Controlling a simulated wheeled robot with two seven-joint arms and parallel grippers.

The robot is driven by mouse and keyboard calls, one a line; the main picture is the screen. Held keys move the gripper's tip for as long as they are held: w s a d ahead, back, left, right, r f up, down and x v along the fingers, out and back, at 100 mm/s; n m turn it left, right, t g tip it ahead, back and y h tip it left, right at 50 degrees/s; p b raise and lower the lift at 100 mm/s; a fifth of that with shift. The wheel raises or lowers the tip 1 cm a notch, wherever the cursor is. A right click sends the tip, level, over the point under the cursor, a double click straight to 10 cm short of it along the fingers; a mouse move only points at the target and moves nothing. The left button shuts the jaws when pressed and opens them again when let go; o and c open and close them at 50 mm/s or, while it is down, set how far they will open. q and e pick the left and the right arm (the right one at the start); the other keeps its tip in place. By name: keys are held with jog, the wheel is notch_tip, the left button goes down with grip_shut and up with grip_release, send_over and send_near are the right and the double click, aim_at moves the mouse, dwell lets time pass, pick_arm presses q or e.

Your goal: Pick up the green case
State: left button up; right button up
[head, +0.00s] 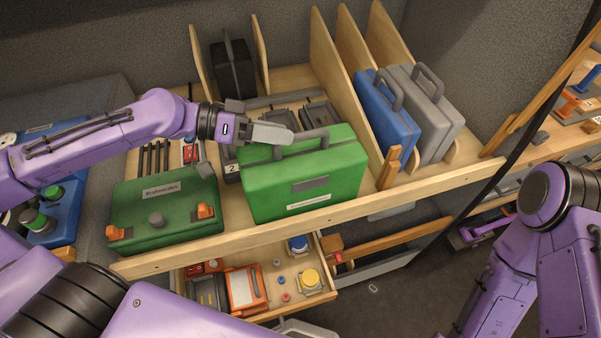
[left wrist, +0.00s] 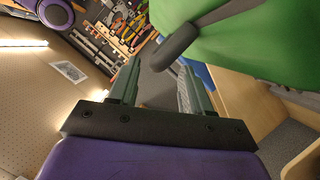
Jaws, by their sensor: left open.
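The green case (head: 310,183) stands upright on the wooden shelf, its dark handle (head: 297,142) on top. My left gripper (head: 283,135) is at the left end of this handle, level with it. In the left wrist view my left gripper (left wrist: 155,85) has its two fingers apart, and the handle (left wrist: 178,48) shows near the fingertips, with the green case (left wrist: 250,40) beyond at the upper right. My right gripper is not clearly in view; a purple arm link of mine is at the right.
A dark green box (head: 165,215) with orange latches stands left of the case. A blue case (head: 388,115) and a grey case (head: 432,118) lean between wooden dividers at right. A black case (head: 233,70) stands behind. An open drawer (head: 330,288) with buttons is below.

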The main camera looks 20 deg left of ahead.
aim_at(300, 141)
pick_arm(q)
jog(key=shift+w+d+f, duration=0.15)
jog(key=shift+w+f, duration=0.1)
jog(key=shift+w, duration=0.05)
jog(key=shift+d+f+b, duration=0.2)
jog(key=shift+d+b, duration=0.1)
jog(key=shift+b, duration=0.15)
jog(key=x, duration=0.4)
jog(key=shift+s+d+r+b, duration=0.15)
jog(key=shift+r+b, duration=0.2)
jog(key=shift+d, duration=0.1)
jog(key=shift+r, duration=0.1)
jog(key=shift+s, duration=0.1)
grip_shut()
jog(key=shift+s, duration=0.1)
